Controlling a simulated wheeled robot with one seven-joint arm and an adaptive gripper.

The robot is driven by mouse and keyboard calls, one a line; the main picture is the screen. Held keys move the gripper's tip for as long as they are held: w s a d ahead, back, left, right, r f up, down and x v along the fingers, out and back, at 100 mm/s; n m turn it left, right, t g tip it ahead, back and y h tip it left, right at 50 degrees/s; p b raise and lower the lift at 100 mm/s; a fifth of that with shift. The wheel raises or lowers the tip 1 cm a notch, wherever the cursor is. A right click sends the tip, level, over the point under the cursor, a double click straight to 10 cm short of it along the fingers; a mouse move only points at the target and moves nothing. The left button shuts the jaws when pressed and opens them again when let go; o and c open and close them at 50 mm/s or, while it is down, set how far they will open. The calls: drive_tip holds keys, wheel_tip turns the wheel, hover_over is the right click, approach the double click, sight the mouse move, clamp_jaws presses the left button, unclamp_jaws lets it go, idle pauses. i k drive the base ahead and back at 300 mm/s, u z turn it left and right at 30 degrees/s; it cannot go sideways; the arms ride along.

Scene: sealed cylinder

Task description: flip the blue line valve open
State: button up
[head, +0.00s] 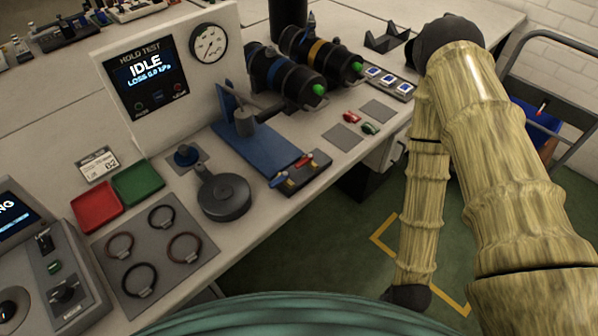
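A small dark valve block (300,175) sits at the front end of a blue fixture plate (262,148), near the bench's front edge. A small blue lever (278,180) is on its near left side and a small red lever (305,160) on its far side. The levers are too small to tell whether either valve is open or shut. My arm comes in at the right and bends down in front of the bench, well to the right of the valve block. My gripper cannot be made out; the arm's lower end is a dark joint low in the picture.
A test panel (155,85) reading IDLE, with a gauge (208,44), stands behind the fixture. The floor in front is clear.

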sight(278, 181)
drive_tip(key=z, duration=1.35)
drive_tip(key=k, duration=1.15)
drive_tip(key=u, duration=1.05)
